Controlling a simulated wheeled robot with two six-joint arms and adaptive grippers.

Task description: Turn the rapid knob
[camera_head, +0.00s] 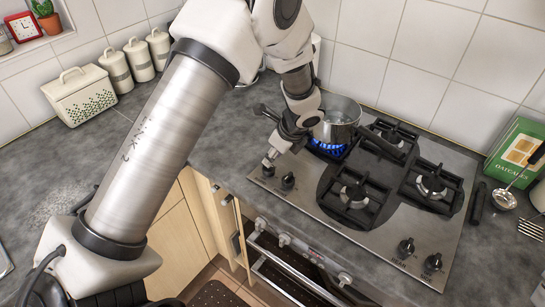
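The gas hob (310,200) is a steel plate with black burners. My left gripper (272,156) points down at the hob's left front corner, at or just above a small knob (268,169). Whether it touches or grips this knob, and whether its fingers are open, is too small to tell. A second dark knob (288,181) stands just to the right. Two more black knobs (406,247) are at the hob's right front, with labels too small to read surely. I cannot tell which knob is the rapid one. My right gripper is out of view.
A steel pot (340,117) stands over a lit blue flame (327,149), close behind my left gripper. A ladle (504,198) and a green box (515,150) are at the right. The grey counter (50,170) at left is mostly clear.

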